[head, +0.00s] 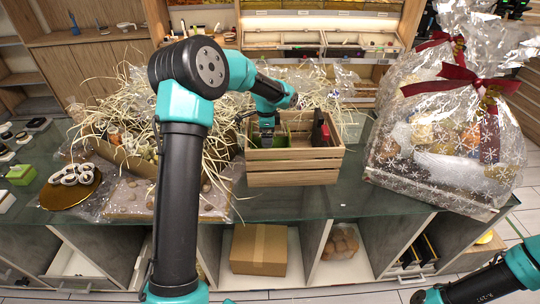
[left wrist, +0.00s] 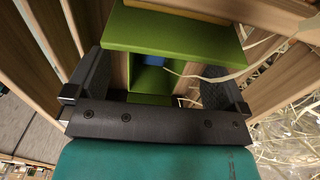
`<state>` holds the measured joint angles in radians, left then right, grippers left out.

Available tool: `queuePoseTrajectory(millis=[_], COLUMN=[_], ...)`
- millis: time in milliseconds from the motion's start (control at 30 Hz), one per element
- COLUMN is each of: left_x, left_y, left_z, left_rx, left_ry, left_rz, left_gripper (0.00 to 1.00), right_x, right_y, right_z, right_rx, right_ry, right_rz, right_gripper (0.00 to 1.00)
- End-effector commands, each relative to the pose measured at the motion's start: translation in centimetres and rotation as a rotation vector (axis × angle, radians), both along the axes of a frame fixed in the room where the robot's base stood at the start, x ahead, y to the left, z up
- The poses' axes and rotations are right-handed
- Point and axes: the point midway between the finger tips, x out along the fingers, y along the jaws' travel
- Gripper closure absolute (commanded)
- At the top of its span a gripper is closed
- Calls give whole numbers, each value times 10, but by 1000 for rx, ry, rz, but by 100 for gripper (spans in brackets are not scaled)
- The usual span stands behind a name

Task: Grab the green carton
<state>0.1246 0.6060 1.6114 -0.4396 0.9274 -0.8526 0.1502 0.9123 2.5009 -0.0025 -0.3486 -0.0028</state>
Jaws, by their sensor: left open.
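A green carton (head: 282,138) is in the wooden crate (head: 292,178) on the glass counter, partly hidden behind my arm and the crate wall. In the left wrist view the green carton (left wrist: 172,36) shows a broad green face and a recessed part with a bit of blue inside. My left gripper (left wrist: 152,88) is open, inside the crate, with its fingers on either side of the carton's recessed part; I cannot tell if they touch it. In the head view the left gripper (head: 267,138) is mostly hidden by its wrist.
A dark and red item (head: 320,130) stands at the crate's right side. Straw and packages lie left of the crate. A wrapped hamper (head: 445,135) with a red bow stands to the right. A small green box (head: 20,175) sits at far left.

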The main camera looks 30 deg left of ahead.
Motion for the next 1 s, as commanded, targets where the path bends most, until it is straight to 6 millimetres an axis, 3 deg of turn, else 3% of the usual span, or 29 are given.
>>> queuePoseTrajectory(millis=[233, 600, 1000], left_x=[0, 1, 1], left_y=[0, -1, -1], left_z=[-7, -50, -52], left_rx=[-1, -1, -1], left_ry=[1, 2, 0], left_rz=[0, -1, 0], left_gripper=[0, 0, 0], right_x=[0, 0, 0], right_y=[0, 0, 0], right_z=[0, 0, 0], right_rx=[0, 0, 0], right_ry=[0, 0, 0], right_rz=[0, 0, 0], right_gripper=[0, 0, 0])
